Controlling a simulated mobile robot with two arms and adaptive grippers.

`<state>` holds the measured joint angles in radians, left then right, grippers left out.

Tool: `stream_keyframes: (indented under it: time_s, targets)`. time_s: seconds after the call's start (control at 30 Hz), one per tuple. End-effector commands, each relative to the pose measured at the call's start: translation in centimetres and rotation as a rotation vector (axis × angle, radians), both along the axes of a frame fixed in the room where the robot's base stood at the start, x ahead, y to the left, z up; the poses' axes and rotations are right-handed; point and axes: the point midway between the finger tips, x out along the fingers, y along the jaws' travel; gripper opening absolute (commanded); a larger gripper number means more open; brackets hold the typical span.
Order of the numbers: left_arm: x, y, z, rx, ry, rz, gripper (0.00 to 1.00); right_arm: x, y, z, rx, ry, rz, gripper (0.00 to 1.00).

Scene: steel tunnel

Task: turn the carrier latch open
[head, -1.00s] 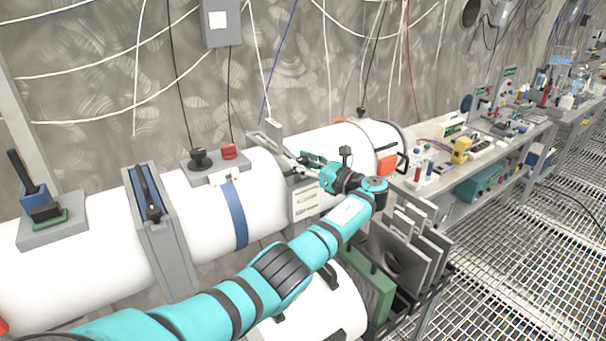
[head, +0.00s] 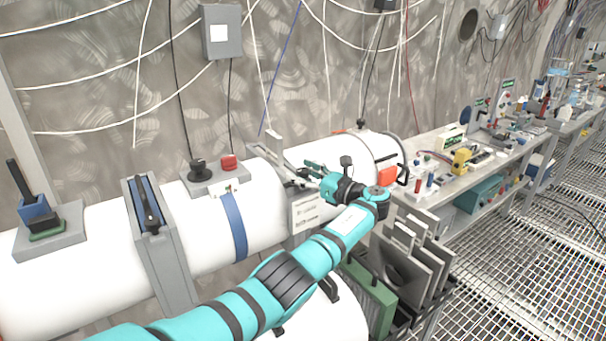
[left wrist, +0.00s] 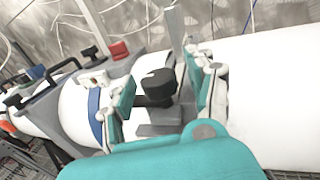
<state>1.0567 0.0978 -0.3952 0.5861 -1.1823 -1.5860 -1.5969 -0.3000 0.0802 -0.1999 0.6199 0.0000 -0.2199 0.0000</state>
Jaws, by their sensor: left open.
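A black knob-like part (left wrist: 158,86) on a grey plate stands between my fingers in the left wrist view; it looks like the carrier latch. My left gripper (left wrist: 160,92) is open, with one finger on each side of the knob. I cannot tell whether either finger touches it. In the head view, my left gripper (head: 304,172) is at the grey upright bracket (head: 273,146) on top of the white tube (head: 268,195). My right gripper is not in view.
A blue band (head: 235,222), a red button (head: 228,162) and a grey clamp (head: 160,240) are on the tube to the left. Grey panels (head: 400,275) stand below my wrist. A cluttered bench (head: 490,152) runs along the right, beside the grating floor (head: 500,260).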

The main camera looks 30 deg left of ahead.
Motion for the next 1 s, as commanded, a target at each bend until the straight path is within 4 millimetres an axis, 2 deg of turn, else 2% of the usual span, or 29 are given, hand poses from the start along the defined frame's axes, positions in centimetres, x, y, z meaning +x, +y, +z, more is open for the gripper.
stream_keyframes:
  time_s: [0.17, 0.27, 0.5, 0.7, 0.83, 1.0]
  targets:
    - [-0.1, -1.0, -0.1, -0.001, 0.000, -0.002, 0.57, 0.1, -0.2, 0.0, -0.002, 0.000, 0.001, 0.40]
    - [-0.2, -2.6, -0.1, -0.001, 0.000, -0.003, 0.57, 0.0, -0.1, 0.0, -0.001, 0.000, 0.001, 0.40]
    - [-0.8, -7.8, -0.1, -0.002, 0.000, -0.004, 0.57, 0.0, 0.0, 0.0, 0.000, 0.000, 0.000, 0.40]
    - [-1.2, -10.8, 0.0, -0.001, 0.001, -0.001, 0.57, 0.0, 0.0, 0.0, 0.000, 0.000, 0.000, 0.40]
    - [-1.3, -11.8, 0.0, 0.000, 0.000, -0.001, 0.57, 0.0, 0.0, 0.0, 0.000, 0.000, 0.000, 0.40]
    - [-1.4, -12.0, 0.0, 0.000, 0.000, 0.000, 0.57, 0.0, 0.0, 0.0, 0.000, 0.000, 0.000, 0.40]
